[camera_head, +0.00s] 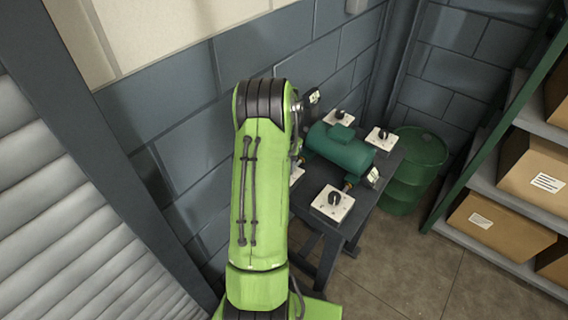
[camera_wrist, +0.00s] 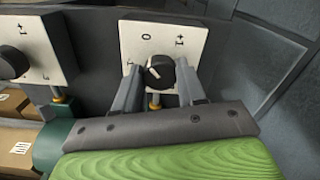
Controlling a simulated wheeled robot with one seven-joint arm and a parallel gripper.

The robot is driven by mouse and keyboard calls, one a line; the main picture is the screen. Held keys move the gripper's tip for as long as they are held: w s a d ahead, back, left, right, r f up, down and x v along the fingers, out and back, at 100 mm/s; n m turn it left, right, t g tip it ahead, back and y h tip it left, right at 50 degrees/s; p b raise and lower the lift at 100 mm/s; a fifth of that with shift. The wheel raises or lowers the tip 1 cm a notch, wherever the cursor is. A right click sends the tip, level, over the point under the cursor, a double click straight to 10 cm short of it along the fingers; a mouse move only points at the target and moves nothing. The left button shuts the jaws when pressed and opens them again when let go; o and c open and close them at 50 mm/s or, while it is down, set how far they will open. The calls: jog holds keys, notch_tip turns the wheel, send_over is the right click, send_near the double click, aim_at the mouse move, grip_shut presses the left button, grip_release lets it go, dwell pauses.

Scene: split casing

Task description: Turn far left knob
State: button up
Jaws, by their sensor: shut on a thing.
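A black round knob (camera_wrist: 161,74) with a white pointer mark sits on a white plate (camera_wrist: 140,38) in the wrist view. The mark points up and to the left, and the plate carries dark printed signs. My gripper (camera_wrist: 158,70) has one finger on each side of this knob and is shut on it. In the head view my green arm hides my fingers and most of a white plate (camera_head: 297,174) beside it. Other knobs show on white plates: one in front (camera_head: 333,200), one at the back (camera_head: 338,118) and one at the right (camera_head: 381,136).
A green tank (camera_head: 340,148) lies between the plates on a dark table (camera_head: 348,228). A green barrel (camera_head: 415,165) stands right of the table, and shelves with cardboard boxes (camera_head: 499,222) are farther right. A block wall (camera_head: 184,90) is close behind. Another knob plate (camera_wrist: 52,45) is at left in the wrist view.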

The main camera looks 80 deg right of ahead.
jog(key=shift+d+r+m, duration=0.1)
jog(key=shift+m, duration=1.1)
jog(key=o, duration=1.1)
notch_tip(320, 180, up, 16)
jog(key=shift+f+p, duration=0.15)
jog(key=shift+p, duration=1.05)
